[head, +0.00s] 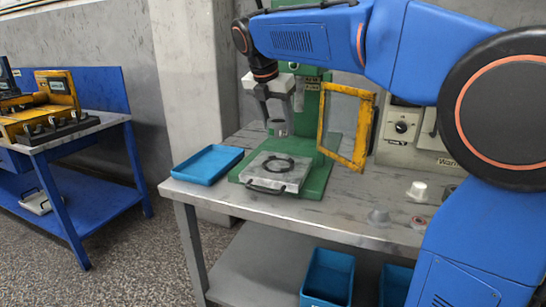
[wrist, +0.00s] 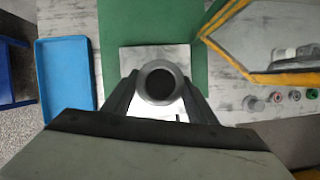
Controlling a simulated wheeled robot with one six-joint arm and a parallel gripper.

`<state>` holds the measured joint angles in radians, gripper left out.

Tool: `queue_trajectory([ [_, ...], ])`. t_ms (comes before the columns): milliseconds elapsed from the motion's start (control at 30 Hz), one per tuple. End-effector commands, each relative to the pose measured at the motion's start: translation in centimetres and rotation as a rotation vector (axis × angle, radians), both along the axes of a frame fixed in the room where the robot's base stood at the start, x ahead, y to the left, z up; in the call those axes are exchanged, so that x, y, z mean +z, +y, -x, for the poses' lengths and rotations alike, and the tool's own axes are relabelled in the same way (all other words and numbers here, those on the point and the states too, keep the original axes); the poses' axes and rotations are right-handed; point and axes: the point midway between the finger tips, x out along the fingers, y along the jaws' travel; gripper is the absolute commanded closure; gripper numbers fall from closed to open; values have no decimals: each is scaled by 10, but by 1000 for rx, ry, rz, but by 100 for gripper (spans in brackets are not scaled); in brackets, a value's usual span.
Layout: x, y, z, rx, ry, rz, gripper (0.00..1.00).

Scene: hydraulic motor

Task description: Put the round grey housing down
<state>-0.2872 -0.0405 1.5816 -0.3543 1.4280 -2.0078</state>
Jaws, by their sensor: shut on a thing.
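The round grey housing (wrist: 160,84) is between the fingers of my gripper (wrist: 160,98) in the wrist view, its dark round bore facing the camera. My gripper is shut on it. In the head view my gripper (head: 281,108) hangs pointing down in front of the green press (head: 312,110), with the housing (head: 281,127) at its fingertips. It is above a grey fixture plate (head: 292,178) that has a dark ring on top and a handle in front. The plate also shows behind the housing in the wrist view (wrist: 130,60). A gap separates housing and plate.
A yellow guard frame (head: 362,130) stands open right of the press. A blue tray (head: 207,165) lies to the left. A pale knob-like part (head: 417,190) and smaller parts are at the table's right. Blue bins (head: 327,280) sit below.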

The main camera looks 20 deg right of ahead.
Motion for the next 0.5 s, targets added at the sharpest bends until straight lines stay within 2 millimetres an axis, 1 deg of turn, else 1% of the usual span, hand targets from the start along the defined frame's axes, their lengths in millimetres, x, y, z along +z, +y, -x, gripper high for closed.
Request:
queue_trajectory([
  [67, -8, 0, 1, 1, 2, 0, 81],
  [300, -45, 0, 1, 2, 1, 0, 81],
  [500, -58, 0, 0, 2, 0, 0, 81],
])
